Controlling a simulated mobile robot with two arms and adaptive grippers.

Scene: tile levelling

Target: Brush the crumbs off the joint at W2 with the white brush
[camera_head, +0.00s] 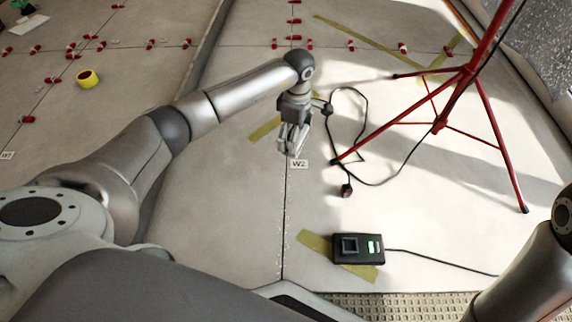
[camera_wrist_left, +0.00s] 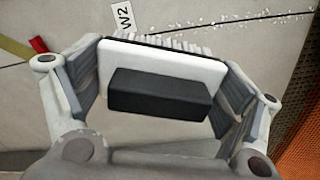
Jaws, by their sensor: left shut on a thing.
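My left gripper (camera_head: 291,148) is above the dark joint (camera_head: 284,215), just beside the W2 label (camera_head: 299,163). In the left wrist view the gripper (camera_wrist_left: 165,95) is shut on the white brush (camera_wrist_left: 115,66), which has a white body, a black block and pale bristles facing the floor. The bristles are near the joint beside the W2 label (camera_wrist_left: 122,18); whether they touch it I cannot tell. White crumbs (camera_wrist_left: 215,22) lie scattered along the joint to the right of the bristles. My right gripper is out of view; only part of that arm shows.
A red tripod (camera_head: 468,70) and a black cable (camera_head: 365,150) are on the right. A black device (camera_head: 358,249) sits on yellow tape near the front. A yellow roll (camera_head: 88,79) and several red clips (camera_head: 70,48) lie at the far left.

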